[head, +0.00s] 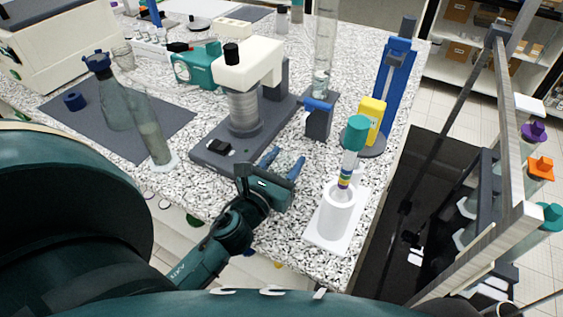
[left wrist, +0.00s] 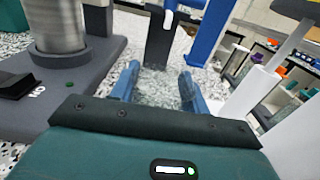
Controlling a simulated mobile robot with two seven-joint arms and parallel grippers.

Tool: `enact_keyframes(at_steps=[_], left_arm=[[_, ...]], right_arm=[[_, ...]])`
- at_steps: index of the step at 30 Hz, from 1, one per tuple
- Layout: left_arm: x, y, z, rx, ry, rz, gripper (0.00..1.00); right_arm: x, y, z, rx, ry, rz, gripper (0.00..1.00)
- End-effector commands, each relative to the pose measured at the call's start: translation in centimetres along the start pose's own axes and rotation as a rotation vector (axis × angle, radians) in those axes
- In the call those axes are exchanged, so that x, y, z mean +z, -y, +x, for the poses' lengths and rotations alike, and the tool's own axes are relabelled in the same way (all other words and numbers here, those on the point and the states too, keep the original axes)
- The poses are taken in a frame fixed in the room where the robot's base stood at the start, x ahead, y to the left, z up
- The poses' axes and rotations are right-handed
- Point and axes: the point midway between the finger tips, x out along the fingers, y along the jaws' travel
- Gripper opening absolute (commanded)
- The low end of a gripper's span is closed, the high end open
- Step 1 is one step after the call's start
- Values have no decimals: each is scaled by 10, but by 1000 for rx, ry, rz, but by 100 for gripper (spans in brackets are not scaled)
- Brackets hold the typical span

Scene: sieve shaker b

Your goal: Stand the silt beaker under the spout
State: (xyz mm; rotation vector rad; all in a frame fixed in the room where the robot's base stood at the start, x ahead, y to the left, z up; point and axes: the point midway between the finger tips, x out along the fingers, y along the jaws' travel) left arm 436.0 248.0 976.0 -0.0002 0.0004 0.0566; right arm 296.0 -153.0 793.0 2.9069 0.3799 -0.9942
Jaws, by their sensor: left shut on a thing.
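My left gripper (head: 283,163) has its blue fingers closed around a small clear beaker (left wrist: 157,91), low over the front of the speckled bench. The beaker is see-through, and its contents and contact with the bench cannot be made out. The sieve shaker (head: 243,113) stands left of the gripper, with a white head over a stack of metal sieves on a dark grey base; its base also shows in the left wrist view (left wrist: 72,72). I cannot tell which part is the spout. A dark grey block with a blue top (head: 318,120) stands just beyond the gripper. My right gripper is out of view.
A white holder (head: 335,213) with a teal-capped tube stands right of the gripper. A blue stand (head: 394,85) with a yellow part is behind it. Glassware, including a blue-topped flask (head: 108,90), stands on a grey mat at left. The bench's front edge is close.

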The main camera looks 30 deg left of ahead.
Motion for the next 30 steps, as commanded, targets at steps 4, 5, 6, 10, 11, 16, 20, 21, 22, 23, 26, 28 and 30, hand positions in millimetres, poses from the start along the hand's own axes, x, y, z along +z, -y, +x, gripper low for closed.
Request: enact_keyframes(at_steps=[4,5,6,10,11,16,20,21,22,23,26,28,30], left_arm=[[-6,0,12,0,2,1,23],[-6,0,14,0,2,1,23],[-8,0,17,0,2,0,23],[-10,0,27,0,2,-1,23],[-9,0,29,0,2,0,23],[-10,0,43,0,2,-1,23],[-11,0,53,0,1,0,23],[-11,0,56,0,2,0,23],[-10,0,59,0,2,0,23],[-11,0,61,0,2,0,23],[-10,0,69,0,2,0,23],[-12,0,75,0,1,-1,23],[-12,0,80,0,2,0,23]], right_arm=[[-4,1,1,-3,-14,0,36],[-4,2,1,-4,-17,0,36],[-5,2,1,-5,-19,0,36],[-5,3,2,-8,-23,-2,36],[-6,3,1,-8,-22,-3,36],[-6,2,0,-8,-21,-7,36],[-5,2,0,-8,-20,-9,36],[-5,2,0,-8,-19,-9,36],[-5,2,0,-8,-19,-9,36],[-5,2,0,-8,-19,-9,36],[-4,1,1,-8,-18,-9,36],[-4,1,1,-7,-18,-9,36],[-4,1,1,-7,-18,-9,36]])
